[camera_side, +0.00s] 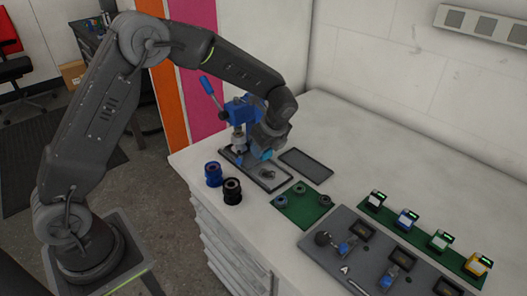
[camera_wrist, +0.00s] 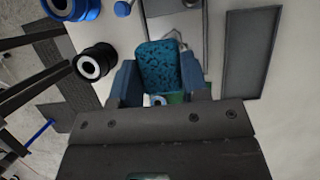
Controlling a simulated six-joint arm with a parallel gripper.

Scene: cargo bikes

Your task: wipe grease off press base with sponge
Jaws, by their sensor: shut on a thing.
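My gripper (camera_side: 264,150) is shut on a blue sponge (camera_side: 265,155). In the wrist view the speckled teal sponge (camera_wrist: 158,65) sits between the two blue-grey fingers of my gripper (camera_wrist: 159,72). The press (camera_side: 239,110) has a blue head and a blue-handled lever, and stands on a flat grey base (camera_side: 272,183). My gripper is just right of the press head, with the sponge above the base; I cannot tell whether they touch. A small grey patch or part (camera_side: 267,173) shows on the base; I cannot tell whether it is grease.
A blue ring-shaped part (camera_side: 213,174) and a black one (camera_side: 232,191) stand left of the base, near the bench edge. A dark tray (camera_side: 306,165) lies to the right. A green mat (camera_side: 303,205) with rings and a grey board (camera_side: 345,262) lie nearer the camera.

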